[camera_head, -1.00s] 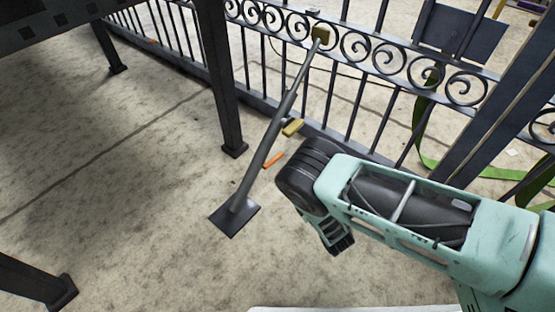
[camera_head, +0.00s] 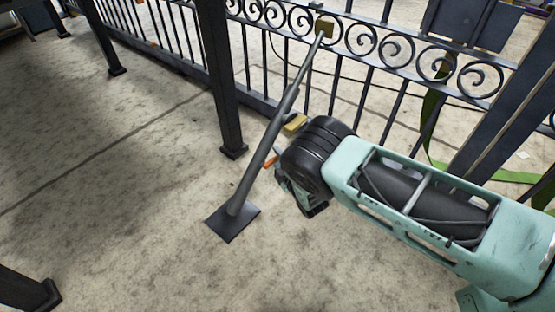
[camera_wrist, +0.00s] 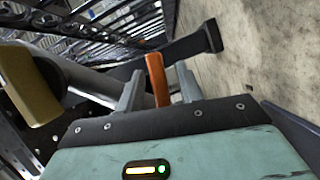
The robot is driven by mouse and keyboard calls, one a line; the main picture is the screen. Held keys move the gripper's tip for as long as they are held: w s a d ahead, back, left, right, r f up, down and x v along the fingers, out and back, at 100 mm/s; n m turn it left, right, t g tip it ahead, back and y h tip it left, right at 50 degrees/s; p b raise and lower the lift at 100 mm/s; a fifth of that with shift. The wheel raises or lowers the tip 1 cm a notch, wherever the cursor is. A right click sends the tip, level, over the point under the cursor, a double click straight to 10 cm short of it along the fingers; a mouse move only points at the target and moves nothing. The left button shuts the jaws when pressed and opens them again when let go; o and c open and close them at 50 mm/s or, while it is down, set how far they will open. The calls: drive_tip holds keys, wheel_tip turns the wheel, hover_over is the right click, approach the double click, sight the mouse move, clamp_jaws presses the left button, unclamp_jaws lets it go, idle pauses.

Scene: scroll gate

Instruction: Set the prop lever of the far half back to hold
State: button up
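In the wrist view, the orange lever (camera_wrist: 156,82) stands between the two grey fingers of my gripper (camera_wrist: 160,72). The fingers are apart, with a narrow gap on each side of the lever. In the head view my wrist hides most of the fingers. A yellow block (camera_head: 295,123) sits on the strut above the lever.
The scroll gate (camera_head: 400,52) runs across the back. A dark post (camera_head: 220,80) stands left of the strut. A green strap (camera_head: 429,125) hangs at the right.

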clamp_jaws()
drive_tip(key=m, duration=0.1)
drive_tip(key=f+m+g+p, duration=0.1)
drive_tip(key=m+p, duration=0.1)
drive_tip(key=shift+s+a+f, duration=0.2)
drive_tip(key=shift+s+f, duration=0.1)
drive_tip(key=s+a+f+m+g+y+p, duration=0.2)
drive_tip(key=s+a+f+m+g, duration=0.1)
drive_tip(key=m, duration=0.5)
drive_tip(key=shift+s+m+g, duration=0.3)
drive_tip(key=shift+s+g, duration=0.25)
drive_tip(key=shift+g, duration=0.65)
drive_tip(key=shift+a+f, duration=0.1)
drive_tip(key=shift+a, duration=0.05)
